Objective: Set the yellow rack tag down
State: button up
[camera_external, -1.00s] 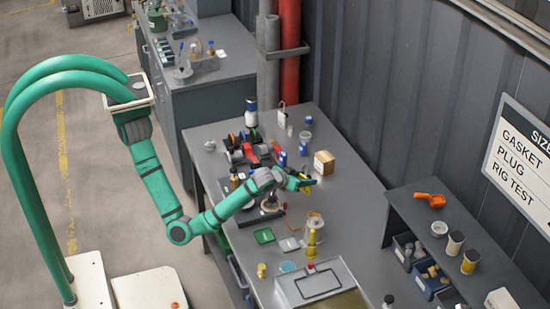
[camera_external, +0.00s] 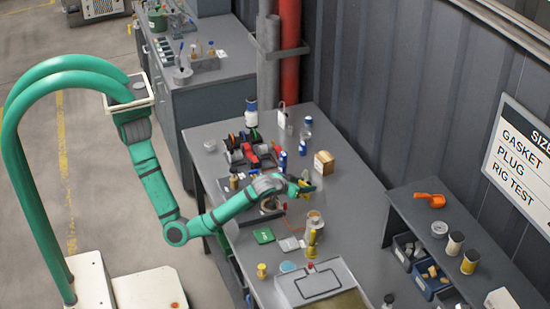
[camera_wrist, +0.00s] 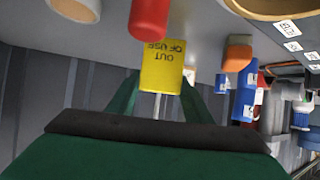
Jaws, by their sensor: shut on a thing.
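The yellow rack tag (camera_wrist: 162,66), lettered "OUT OF USE", is held between the green fingers of my gripper (camera_wrist: 160,100) in the wrist view. The lettering appears upside down there. In the external view my gripper (camera_external: 302,187) hangs over the middle of the grey bench (camera_external: 352,205), and the tag shows as a small yellow patch (camera_external: 306,182) at its tip. My gripper is shut on the tag. I cannot tell how high the tag is above the bench top.
A cardboard box (camera_external: 323,163) and blue cans stand behind my gripper. A red cylinder (camera_wrist: 150,18) is close to the tag. Bench right of my gripper is clear.

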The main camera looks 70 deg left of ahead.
jog(key=shift+f, duration=0.55)
jog(key=o, duration=1.2)
